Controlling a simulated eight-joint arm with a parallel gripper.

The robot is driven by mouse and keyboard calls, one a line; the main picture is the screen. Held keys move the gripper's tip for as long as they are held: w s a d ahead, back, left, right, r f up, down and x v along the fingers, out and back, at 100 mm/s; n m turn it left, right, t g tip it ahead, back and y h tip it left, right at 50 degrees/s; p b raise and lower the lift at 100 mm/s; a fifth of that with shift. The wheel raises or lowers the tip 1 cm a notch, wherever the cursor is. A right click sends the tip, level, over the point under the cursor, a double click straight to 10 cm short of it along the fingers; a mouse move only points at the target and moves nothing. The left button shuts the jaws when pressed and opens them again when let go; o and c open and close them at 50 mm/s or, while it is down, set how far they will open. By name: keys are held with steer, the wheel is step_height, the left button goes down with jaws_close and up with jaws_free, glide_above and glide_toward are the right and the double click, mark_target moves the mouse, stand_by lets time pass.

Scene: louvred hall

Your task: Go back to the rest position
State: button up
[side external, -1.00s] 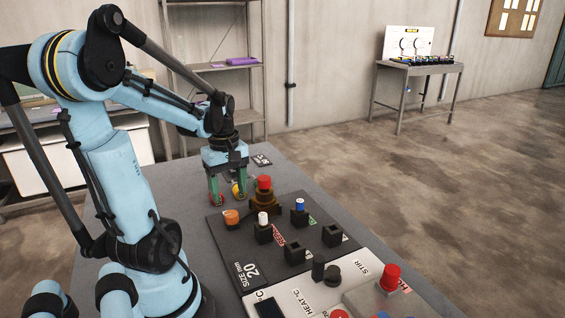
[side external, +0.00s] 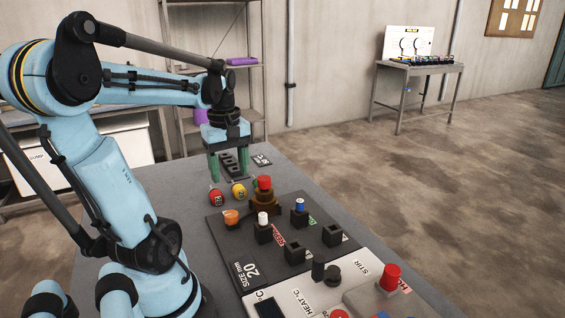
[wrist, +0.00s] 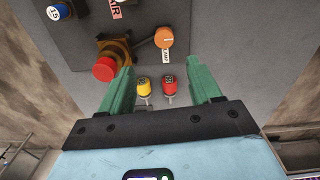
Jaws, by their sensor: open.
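My gripper (side external: 229,166) hangs above the far part of the grey table (side external: 165,190), its two green fingers spread apart with nothing between them. In the wrist view my gripper (wrist: 163,85) is also open and empty. A red piece (side external: 216,196) and a yellow piece (side external: 239,191) stand side by side on the table below and in front of the fingers. In the wrist view the yellow piece (wrist: 144,86) and the red piece (wrist: 168,85) appear between the fingers, but lower down on the table.
A dark board (side external: 222,228) carries several black sockets, a brown holder with a red top (side external: 264,185) and an orange knob (side external: 231,217). A white panel (side external: 352,258) with buttons lies nearer. A black rack (side external: 232,164) stands behind the fingers. The air above the table is clear.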

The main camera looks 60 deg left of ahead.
steer(key=w+d+m+t, duration=0.3)
steer(key=w+d+m, duration=0.2)
steer(key=d+m, duration=0.4)
steer(key=w+d+f+m+t, duration=0.1)
steer(key=w+d+m+t, duration=0.2)
steer(key=d+m, duration=0.6)
steer(key=w+d, duration=0.1)
steer(key=d, duration=0.1)
steer(key=shift+w+d+f+t, duration=0.3)
steer(key=shift+w, duration=0.1)
